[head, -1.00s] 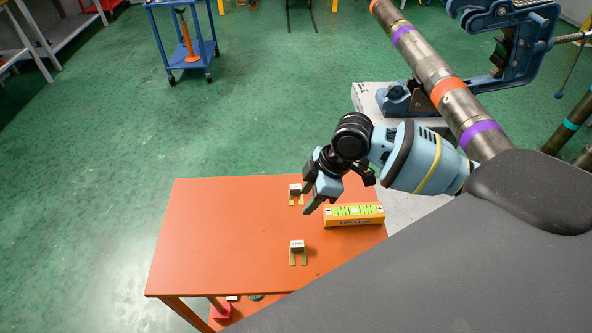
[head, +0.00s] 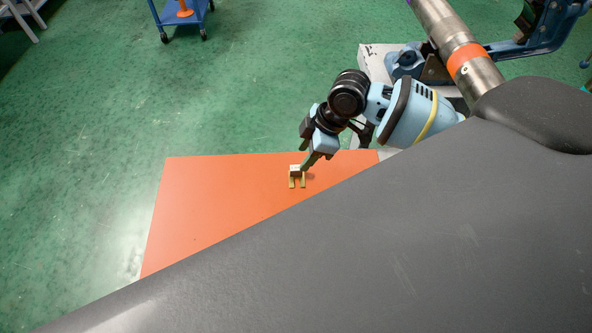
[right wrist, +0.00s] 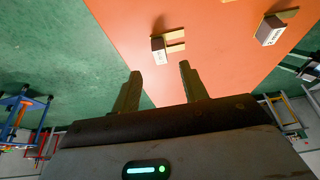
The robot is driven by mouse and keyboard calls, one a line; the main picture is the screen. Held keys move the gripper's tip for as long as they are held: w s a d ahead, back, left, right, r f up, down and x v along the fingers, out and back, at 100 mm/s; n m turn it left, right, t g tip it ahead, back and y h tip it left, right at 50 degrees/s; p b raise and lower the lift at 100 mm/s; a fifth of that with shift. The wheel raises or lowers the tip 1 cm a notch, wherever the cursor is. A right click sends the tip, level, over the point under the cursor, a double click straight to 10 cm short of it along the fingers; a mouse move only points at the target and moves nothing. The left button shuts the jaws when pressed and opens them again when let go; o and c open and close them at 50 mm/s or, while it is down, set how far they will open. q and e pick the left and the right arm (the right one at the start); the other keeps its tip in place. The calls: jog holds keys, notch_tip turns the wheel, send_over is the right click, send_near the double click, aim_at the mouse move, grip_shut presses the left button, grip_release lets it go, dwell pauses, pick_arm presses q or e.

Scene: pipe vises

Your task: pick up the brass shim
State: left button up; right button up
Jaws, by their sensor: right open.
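A brass shim (head: 297,184), a forked plate with a pale labelled block, lies on the orange table near its far edge. In the right wrist view two such shims show: one (right wrist: 174,46) ahead of the fingers and another (right wrist: 286,15) farther right. My right gripper (head: 306,146) is open, its fingers apart and empty. In the head view one fingertip overlaps the far end of the shim; contact cannot be told. In the wrist view both fingertips (right wrist: 158,75) are apart from both shims. My left gripper is not in view.
The orange table (head: 215,195) is clear left of the shim. My own grey body part hides its near right side. A banded pipe (head: 465,58) and blue vise (head: 545,40) stand at upper right. A blue cart (head: 182,18) stands on the floor behind.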

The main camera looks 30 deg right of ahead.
aim_at(295, 167)
jog(key=shift+x, duration=2.7)
jog(key=shift+s+d, duration=0.1)
grip_shut()
jog(key=shift+r, duration=0.45)
jog(key=r, duration=0.2)
jog(key=shift+s+r, duration=0.25)
jog(key=shift+r, duration=0.15)
jog(key=s+a, duration=0.2)
jog(key=s, duration=0.2)
jog(key=s+a+r, duration=0.1)
jog(key=s+a, duration=0.1)
jog(key=s, duration=0.3)
jog(key=s+a, duration=0.3)
jog(key=s, duration=0.2)
jog(key=shift+r+p, duration=0.15)
jog(key=shift+p, duration=0.15)
